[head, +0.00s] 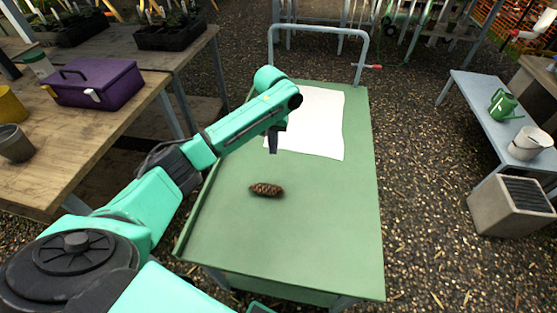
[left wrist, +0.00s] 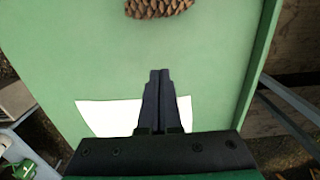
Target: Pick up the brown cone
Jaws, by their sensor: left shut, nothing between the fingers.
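The brown cone (head: 266,190) is a scaly pine cone lying on its side on the green table top (head: 320,230). It also shows at the top edge of the left wrist view (left wrist: 158,7), partly cut off. My left gripper (head: 272,150) points down above the table, beyond the cone on the side of the white sheet. In the left wrist view its two dark fingers (left wrist: 159,72) are together with nothing between them, apart from the cone. My right gripper is not in view.
A white sheet (head: 318,125) lies flat on the table's far part. A grey metal handle frame (head: 318,30) rises at the far end. A wooden bench with a purple toolbox (head: 98,84) stands to the left. The table around the cone is clear.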

